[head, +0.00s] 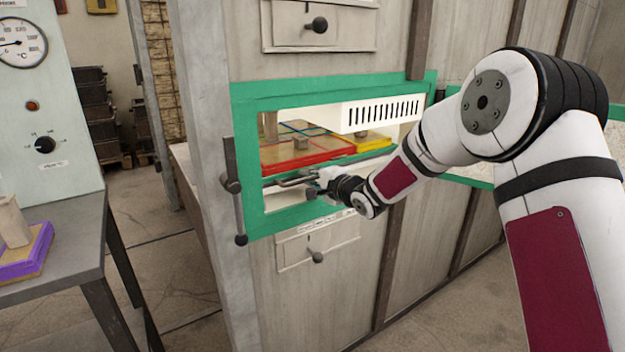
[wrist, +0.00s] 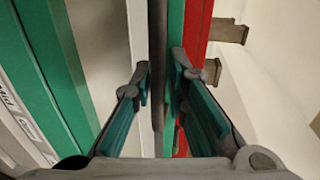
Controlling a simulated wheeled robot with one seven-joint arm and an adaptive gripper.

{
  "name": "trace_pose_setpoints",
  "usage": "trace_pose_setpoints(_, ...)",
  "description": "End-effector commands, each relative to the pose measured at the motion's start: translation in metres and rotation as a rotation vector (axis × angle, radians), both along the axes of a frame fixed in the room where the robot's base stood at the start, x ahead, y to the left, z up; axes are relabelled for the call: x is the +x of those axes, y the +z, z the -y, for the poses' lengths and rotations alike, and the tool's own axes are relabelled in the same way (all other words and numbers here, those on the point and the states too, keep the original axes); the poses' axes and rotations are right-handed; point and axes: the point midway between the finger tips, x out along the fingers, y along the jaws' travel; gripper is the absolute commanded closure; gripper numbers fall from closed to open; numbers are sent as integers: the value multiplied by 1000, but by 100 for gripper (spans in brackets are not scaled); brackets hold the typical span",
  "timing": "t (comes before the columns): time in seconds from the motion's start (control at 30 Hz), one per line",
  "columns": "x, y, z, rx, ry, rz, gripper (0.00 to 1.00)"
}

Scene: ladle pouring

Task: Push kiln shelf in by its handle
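The kiln shelf (head: 300,160), with a red front edge, sits inside the green-framed opening. It carries small posts and coloured lines on top. Its red edge shows in the wrist view (wrist: 197,45). The grey bar handle (head: 288,181) runs along the front, below the red edge. My gripper (head: 316,186) is at the right part of this handle. In the wrist view the handle (wrist: 157,50) passes between my two fingertips (wrist: 160,80). The fingers stand apart, with a narrow gap visible on the right side of the bar. Contact on the left side is unclear.
A green frame (head: 340,83) surrounds the opening, with a dark latch lever (head: 235,195) on its left. A yellow-edged piece (head: 371,142) and white slotted panel (head: 381,113) are inside. Knobbed panels lie above and below. A table (head: 60,240) stands left.

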Motion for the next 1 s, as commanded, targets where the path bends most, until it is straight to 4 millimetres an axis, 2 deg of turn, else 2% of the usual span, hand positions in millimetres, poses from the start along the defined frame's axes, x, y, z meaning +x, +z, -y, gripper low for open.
trace_pose_setpoints(0.47,-7,1,6,-1,-1,-3,70)
trace_pose_setpoints(1.0,-83,21,61,-2,-2,-2,70)
